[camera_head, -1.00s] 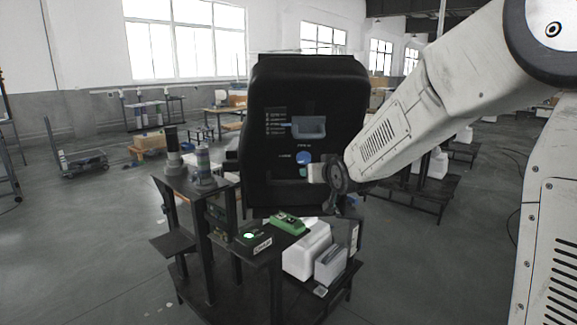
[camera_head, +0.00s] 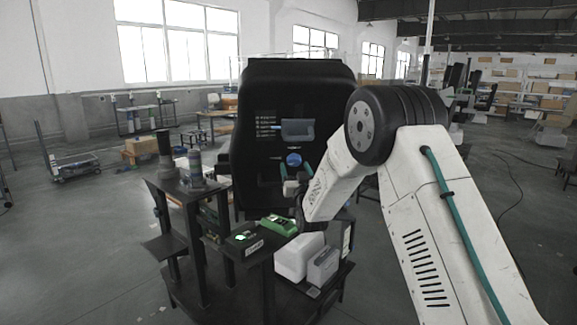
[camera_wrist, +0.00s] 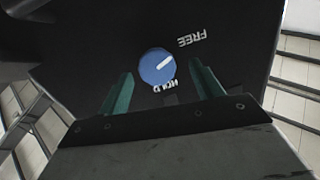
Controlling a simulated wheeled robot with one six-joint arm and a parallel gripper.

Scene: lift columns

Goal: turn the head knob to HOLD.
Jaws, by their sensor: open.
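The head knob (camera_head: 293,160) is a blue disc on the front of a tall black column head (camera_head: 340,95). In the wrist view the knob (camera_wrist: 155,66) shows a white pointer line slanting up right, toward the word FREE (camera_wrist: 195,40). The word HOLD (camera_wrist: 170,85) is printed at the knob's lower side, partly hidden. My gripper (camera_head: 294,171) is open just below and in front of the knob. In the wrist view its two teal fingers (camera_wrist: 162,73) stand apart, one on each side of the knob. I see no contact; the depth gap is hard to tell.
A blue-grey pocket (camera_head: 297,130) sits above the knob. Below, a dark stand (camera_head: 262,262) bears a green device (camera_head: 278,225), with white (camera_head: 299,256) and grey (camera_head: 323,266) containers beside it. Dark and grey cylinders (camera_head: 194,165) stand at the left.

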